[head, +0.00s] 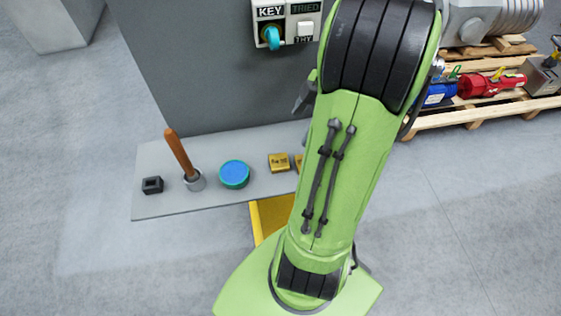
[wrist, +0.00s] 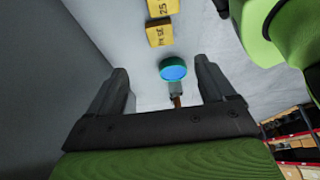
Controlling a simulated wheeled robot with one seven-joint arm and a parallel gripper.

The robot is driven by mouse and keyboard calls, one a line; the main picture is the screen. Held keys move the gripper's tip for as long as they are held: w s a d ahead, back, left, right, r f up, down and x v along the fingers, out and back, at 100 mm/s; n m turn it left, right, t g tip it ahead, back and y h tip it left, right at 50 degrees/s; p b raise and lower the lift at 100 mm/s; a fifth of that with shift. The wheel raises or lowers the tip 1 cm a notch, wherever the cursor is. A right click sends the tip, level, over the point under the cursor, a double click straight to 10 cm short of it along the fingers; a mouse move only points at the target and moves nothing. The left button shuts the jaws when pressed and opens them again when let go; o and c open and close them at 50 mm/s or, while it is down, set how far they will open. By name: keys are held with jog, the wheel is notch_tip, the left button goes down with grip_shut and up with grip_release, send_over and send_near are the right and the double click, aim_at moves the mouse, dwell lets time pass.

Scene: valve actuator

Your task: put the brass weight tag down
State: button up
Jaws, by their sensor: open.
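Two brass-coloured block tags sit on the grey shelf (head: 225,195) in the head view. One brass tag (head: 279,162) is in full view; the other (head: 299,161) is partly hidden by my arm. In the wrist view a tag marked 25 (wrist: 162,7) and a second lettered tag (wrist: 159,33) show at the top, beyond my fingertips. I cannot tell which is the weight tag. My gripper (wrist: 162,66) is open, with nothing held between its fingers. In the head view my arm mostly hides it; a dark finger (head: 304,97) shows above the shelf.
A blue-topped teal disc (head: 234,174), a wooden-handled tool (head: 180,152) in a grey cup and a small black block (head: 152,185) stand along the shelf. A panel marked KEY (head: 286,23) is on the grey wall behind. A loaded pallet (head: 470,115) stands at right.

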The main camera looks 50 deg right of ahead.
jog(key=b, duration=0.2)
send_over(279, 160)
jog(key=s+d, duration=0.2)
jog(key=d, duration=0.1)
jog(key=f, duration=0.7)
jog(key=shift+w+a+f, duration=0.1)
jog(key=shift+a+f, duration=0.15)
jog(key=shift+f, duration=0.05)
jog(key=b+x, duration=0.1)
jog(key=x, duration=0.4)
jog(key=shift+w+a+f, duration=0.1)
jog(key=shift+a+f, duration=0.15)
jog(key=c, duration=1.3)
notch_tip(279, 160, up, 10)
jog(key=p, duration=0.2)
jog(key=shift+p, duration=0.35)
